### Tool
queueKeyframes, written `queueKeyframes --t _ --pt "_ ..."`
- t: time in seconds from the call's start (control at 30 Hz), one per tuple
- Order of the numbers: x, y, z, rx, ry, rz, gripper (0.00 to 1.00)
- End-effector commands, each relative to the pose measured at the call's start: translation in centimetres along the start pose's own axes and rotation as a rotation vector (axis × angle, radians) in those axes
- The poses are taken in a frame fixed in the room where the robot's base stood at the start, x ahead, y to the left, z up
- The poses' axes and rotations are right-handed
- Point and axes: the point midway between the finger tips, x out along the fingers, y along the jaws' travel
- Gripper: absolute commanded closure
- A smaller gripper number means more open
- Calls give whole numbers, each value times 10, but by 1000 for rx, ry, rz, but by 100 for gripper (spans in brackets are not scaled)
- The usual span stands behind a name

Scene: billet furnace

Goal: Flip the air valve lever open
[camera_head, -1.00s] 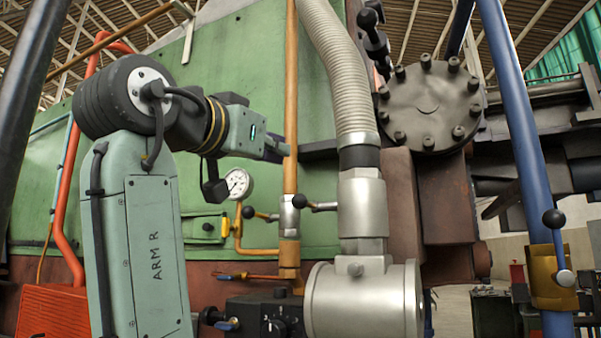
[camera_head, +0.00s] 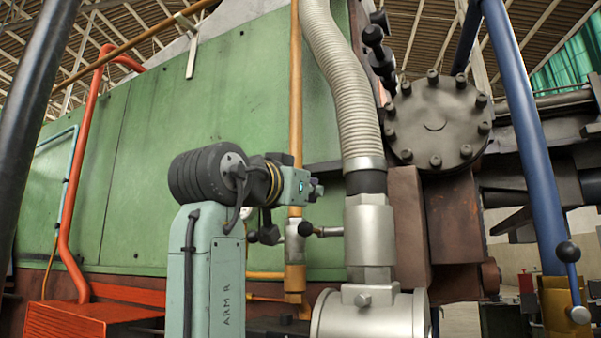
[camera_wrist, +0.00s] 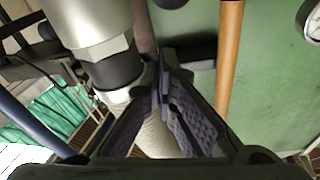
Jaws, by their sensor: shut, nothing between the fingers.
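My gripper (camera_head: 316,188) is shut and empty. In the head view it is small, in front of the orange pipe and left of the ribbed hose. In the wrist view its purple fingers (camera_wrist: 165,85) meet in front of the hose. A lever with a black ball knob (camera_head: 306,229) sticks out left from the silver hose fitting (camera_head: 370,235), below my gripper. Another black knob (camera_head: 268,235) sits by the silver valve on the orange pipe (camera_head: 295,120). A third lever (camera_head: 572,280) is on the blue pipe's brass valve. I cannot tell which is the air valve lever.
The ribbed hose (camera_head: 345,90) and a bolted round flange (camera_head: 435,118) stand right of my arm. A green panel (camera_head: 130,170) lies behind. A red box (camera_head: 65,320) and red pipe are at left. A pressure gauge (camera_wrist: 313,22) shows at the wrist view's edge.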

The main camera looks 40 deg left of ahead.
Motion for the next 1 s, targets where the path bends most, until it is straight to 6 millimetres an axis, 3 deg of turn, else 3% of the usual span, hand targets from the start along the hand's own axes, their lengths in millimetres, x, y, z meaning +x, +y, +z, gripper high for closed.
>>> queueKeyframes --t 0.03,0.27,0.73,1.0 --pt "-3 -2 11 -1 -2 -3 100" --pt "-10 -1 26 -2 0 -2 100" --pt "-11 0 29 -1 7 -3 100" --pt "-14 11 32 5 97 -19 100"
